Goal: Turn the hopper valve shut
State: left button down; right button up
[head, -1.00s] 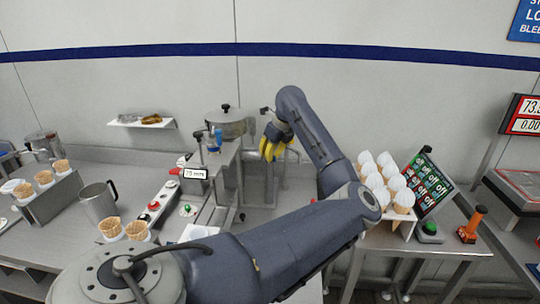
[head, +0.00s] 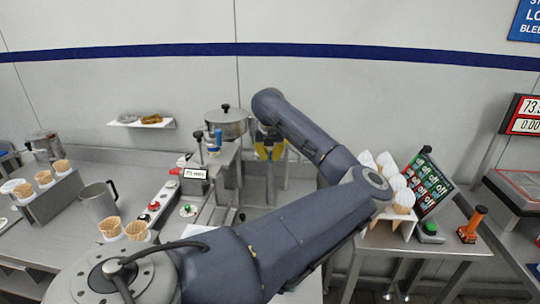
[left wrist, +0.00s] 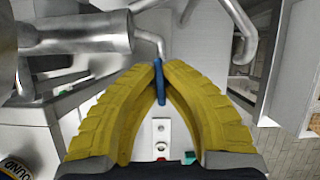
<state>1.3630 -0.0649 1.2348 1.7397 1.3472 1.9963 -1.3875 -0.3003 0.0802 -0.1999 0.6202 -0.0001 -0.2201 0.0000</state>
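The hopper (head: 226,124) is a lidded steel pot at the back of the machine in the head view. In the left wrist view a blue lever handle (left wrist: 160,84), seemingly the hopper valve's, hangs at the end of a bent metal rod. My left gripper (head: 270,150) has yellow ribbed fingers and is just right of the hopper. In the left wrist view its fingertips (left wrist: 161,66) are close together, one on each side of the blue handle, and look shut on it. In the head view the handle is hidden behind the gripper. My right gripper is not in view.
The machine's front has a small display (head: 195,173) and a control strip with coloured buttons (head: 154,205). A steel jug (head: 98,201) stands to the left. Right of my arm are white-topped cones in a holder (head: 404,211) and a tilted menu board (head: 429,185). A wall shelf (head: 143,124) is behind.

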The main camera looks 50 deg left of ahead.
pick_arm(q)
jog(key=shift+m, duration=0.6)
jog(key=c, duration=1.5)
grip_release()
jog(key=shift+h, duration=0.3)
jog(key=v, duration=1.2)
jog(key=shift+s+d+f, duration=0.1)
